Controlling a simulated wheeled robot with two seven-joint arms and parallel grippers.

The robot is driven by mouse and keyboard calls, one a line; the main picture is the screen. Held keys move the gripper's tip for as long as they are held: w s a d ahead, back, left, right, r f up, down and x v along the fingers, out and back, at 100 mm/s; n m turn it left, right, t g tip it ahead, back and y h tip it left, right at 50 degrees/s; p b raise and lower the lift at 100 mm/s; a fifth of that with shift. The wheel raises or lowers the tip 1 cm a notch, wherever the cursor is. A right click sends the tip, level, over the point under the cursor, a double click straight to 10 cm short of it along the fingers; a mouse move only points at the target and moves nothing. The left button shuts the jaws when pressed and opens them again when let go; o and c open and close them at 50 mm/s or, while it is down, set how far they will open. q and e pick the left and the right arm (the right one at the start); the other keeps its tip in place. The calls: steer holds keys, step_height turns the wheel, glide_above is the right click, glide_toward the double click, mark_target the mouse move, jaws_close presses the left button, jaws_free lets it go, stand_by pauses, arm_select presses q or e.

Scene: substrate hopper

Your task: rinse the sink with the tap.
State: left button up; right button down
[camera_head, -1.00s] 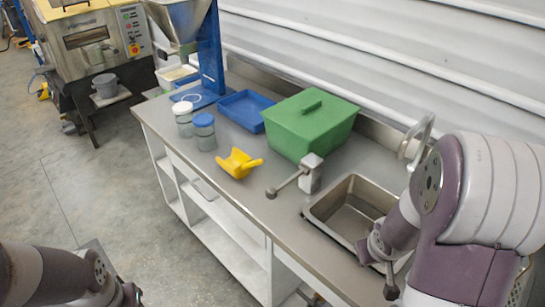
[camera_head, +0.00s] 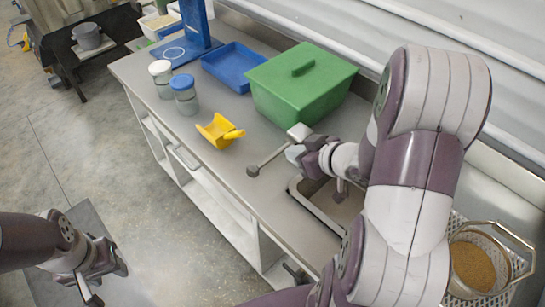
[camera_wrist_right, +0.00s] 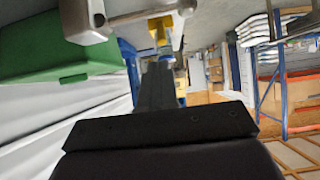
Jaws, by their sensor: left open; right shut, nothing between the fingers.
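The steel sink (camera_head: 335,206) is set in the worktop and partly hidden by my right arm. The curved tap spout does not show now behind that arm. A grey block (camera_head: 299,131) with a lever (camera_head: 272,158) ending in a dark knob stands at the sink's left edge. The block also shows at the top of the wrist view (camera_wrist_right: 84,18), with its lever (camera_wrist_right: 150,13). My right gripper (camera_head: 308,160) is shut and empty, close beside the block; contact cannot be told. My left gripper (camera_head: 106,283) is open and empty, low at the left, away from the worktop.
A green lidded box (camera_head: 300,85) stands just behind the block. A yellow scoop (camera_head: 217,131), two jars (camera_head: 184,97) and a blue tray (camera_head: 235,66) lie further left. A basket (camera_head: 520,240) with a grain-filled sieve (camera_head: 473,266) stands right of my arm.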

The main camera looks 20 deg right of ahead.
mark_target(272, 157)
steer(key=w+a+f+b, duration=0.1)
steer(key=w+a+f, duration=0.2)
steer(key=w+f, duration=0.4)
steer(key=shift+f, duration=0.8)
steer(key=f+b, duration=0.1)
steer(key=b, duration=0.1)
steer(key=f+n+h+b, duration=0.1)
steer(key=b, duration=0.2)
steer(key=f+b, duration=0.1)
steer(key=b, duration=0.1)
steer(key=shift+s+a+f+n+t+h, duration=0.1)
steer(key=shift+a+f+n+t+h, duration=0.15)
steer(key=shift+f+n+t+h, duration=0.15)
steer(key=shift+d+f+b, duration=0.1)
steer(key=shift+f+b, duration=0.8)
steer(key=shift+b, duration=0.05)
steer(key=shift+s+f, duration=0.1)
steer(key=shift+f, duration=0.05)
stand_by(1.7)
